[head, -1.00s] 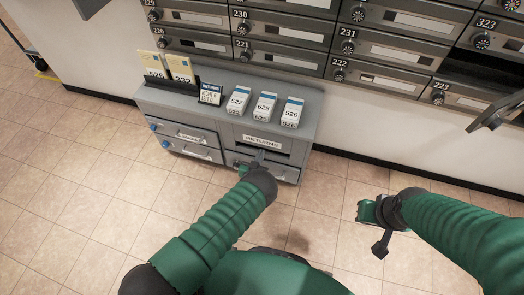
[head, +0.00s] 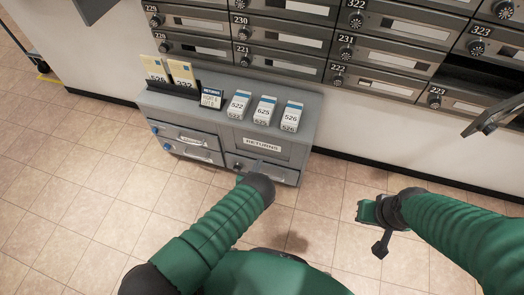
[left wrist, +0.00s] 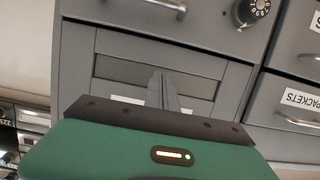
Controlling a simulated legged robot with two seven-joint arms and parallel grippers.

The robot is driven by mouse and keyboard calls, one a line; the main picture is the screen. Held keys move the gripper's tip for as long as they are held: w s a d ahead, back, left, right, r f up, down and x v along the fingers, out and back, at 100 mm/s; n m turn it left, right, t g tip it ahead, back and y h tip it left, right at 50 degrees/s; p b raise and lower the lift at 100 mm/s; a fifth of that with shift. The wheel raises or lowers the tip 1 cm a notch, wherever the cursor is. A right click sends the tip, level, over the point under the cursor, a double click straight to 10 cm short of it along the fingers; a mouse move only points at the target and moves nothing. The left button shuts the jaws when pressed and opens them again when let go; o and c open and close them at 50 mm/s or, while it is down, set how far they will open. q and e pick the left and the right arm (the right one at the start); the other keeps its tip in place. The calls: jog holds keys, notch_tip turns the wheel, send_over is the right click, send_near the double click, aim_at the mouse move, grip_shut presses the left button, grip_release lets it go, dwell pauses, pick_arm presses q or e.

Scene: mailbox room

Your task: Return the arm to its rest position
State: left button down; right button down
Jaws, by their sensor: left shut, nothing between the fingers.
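My left gripper (head: 260,165) is in front of the grey returns cabinet (head: 315,108), at the panel with the RETURNS label (head: 262,143). Its fingers are shut together with nothing between them. In the left wrist view the closed fingers (left wrist: 162,91) point at the recessed grey panel (left wrist: 155,78); whether they touch it I cannot tell. My left arm reaches forward from the bottom of the head view. My right gripper (head: 372,225) hangs over the floor at right, clear of the cabinet; its finger opening cannot be made out.
Floor in front is clear.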

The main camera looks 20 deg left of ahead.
pick_arm(q)
jog(key=s+p, duration=0.2)
jog(key=s, duration=0.4)
jog(key=shift+s+a, duration=0.15)
jog(key=shift+s, duration=0.2)
dwell(0.5)
